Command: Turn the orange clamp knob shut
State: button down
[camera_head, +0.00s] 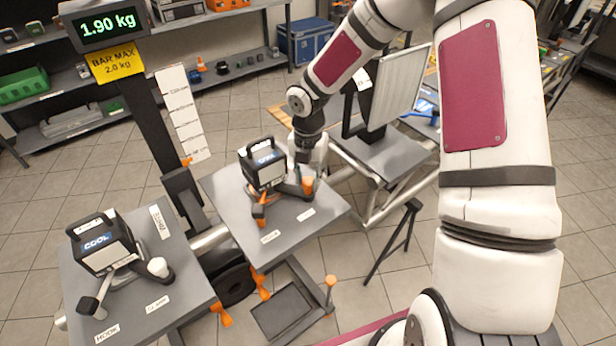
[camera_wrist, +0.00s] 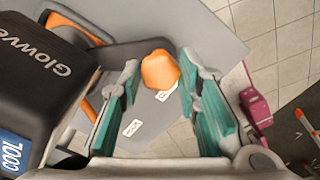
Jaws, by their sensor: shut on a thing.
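The orange clamp knob (camera_wrist: 160,70) sits between the two teal-padded fingers of my gripper (camera_wrist: 158,76) in the wrist view, and the gripper is shut on it. In the head view my gripper (camera_head: 306,172) points down at the right side of the black lamp (camera_head: 263,165), and the orange knob (camera_head: 308,187) shows just under the fingers. The lamp, marked COOL, stands on a grey plate (camera_head: 275,240) with its clamp. A second orange part (camera_head: 259,213) is at the clamp's front. In the wrist view the lamp body (camera_wrist: 40,80) fills the left side.
A second COOL lamp (camera_head: 102,242) with a pale knob stands on the left grey plate (camera_head: 185,300). A display (camera_head: 105,22) reads 1.90 kg above a yellow sign, BAR MAX 2.0 kg. A flat panel (camera_head: 402,85) stands behind my gripper. Orange-handled clamps hang below the plates.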

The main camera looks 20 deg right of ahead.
jog(key=c, duration=1.2)
grip_release()
notch_tip(320, 180, up, 12)
